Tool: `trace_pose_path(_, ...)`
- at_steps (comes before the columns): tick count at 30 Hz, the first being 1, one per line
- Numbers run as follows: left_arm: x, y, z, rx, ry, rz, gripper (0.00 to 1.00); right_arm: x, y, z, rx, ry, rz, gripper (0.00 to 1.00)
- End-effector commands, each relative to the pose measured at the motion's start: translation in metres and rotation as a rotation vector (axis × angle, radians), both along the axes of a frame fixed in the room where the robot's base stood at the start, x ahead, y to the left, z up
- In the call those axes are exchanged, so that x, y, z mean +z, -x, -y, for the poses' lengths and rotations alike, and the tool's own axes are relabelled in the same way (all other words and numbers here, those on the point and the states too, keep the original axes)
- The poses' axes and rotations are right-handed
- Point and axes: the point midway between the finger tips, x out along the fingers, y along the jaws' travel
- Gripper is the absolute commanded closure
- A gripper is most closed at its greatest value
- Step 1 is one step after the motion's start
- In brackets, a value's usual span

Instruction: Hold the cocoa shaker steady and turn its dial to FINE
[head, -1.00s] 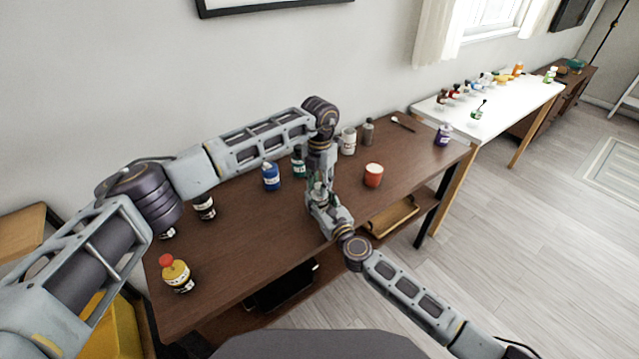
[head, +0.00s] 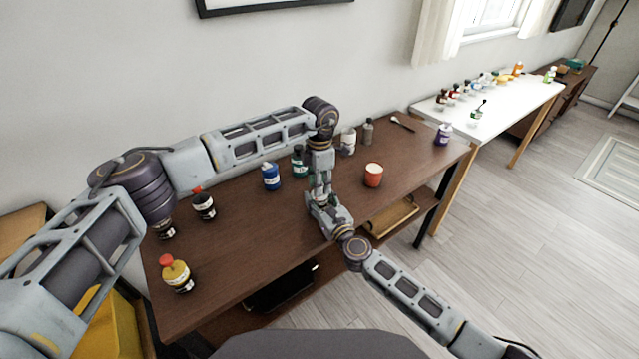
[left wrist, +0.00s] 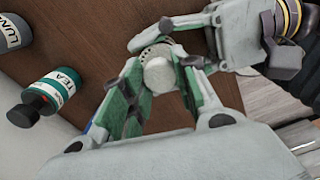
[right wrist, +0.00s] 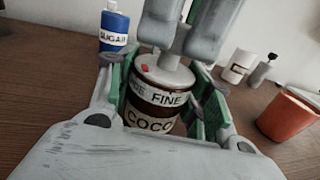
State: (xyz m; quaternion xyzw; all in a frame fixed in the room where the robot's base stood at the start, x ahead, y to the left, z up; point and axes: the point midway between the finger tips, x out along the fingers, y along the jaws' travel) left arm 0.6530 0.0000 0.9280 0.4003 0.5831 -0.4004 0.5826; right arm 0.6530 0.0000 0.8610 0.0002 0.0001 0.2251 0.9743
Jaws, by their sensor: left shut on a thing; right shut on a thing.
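The cocoa shaker (right wrist: 152,122) stands upright in the right wrist view, its "COCO" label facing me. Above it a white band (right wrist: 165,97) reads "FINE", with the end of another word at its left. A red dot (right wrist: 144,68) sits on the top rim, left of FINE. My right gripper (right wrist: 162,100) is shut around the shaker's body from the side. My left gripper (left wrist: 160,80) comes from above, shut on the pale round dial knob (left wrist: 158,74).
A blue sugar bottle (head: 271,177) and a green tea bottle (head: 299,161) stand close behind left. An orange cup (head: 373,175) is at the right. Dark bottles and a yellow one (head: 177,273) stand left. The front middle of the brown table (head: 240,265) is clear.

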Motion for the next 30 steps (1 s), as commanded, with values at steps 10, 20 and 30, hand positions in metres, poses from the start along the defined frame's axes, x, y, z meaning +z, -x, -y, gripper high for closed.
trace_pose_path(10,0.0003,-0.0007,-0.0010,-0.017,-0.001,0.001,0.94,-0.0004,-0.0002,0.0007,-0.001,0.000,-0.001,0.77)
trace_pose_path(20,0.0002,-0.0006,-0.0009,-0.016,0.000,0.001,0.47,-0.0004,-0.0002,0.0006,-0.001,0.001,0.000,0.77)
trace_pose_path(30,0.0005,-0.0002,-0.0002,-0.017,0.000,0.000,0.47,-0.0004,0.0000,0.0003,-0.001,0.001,0.000,0.77)
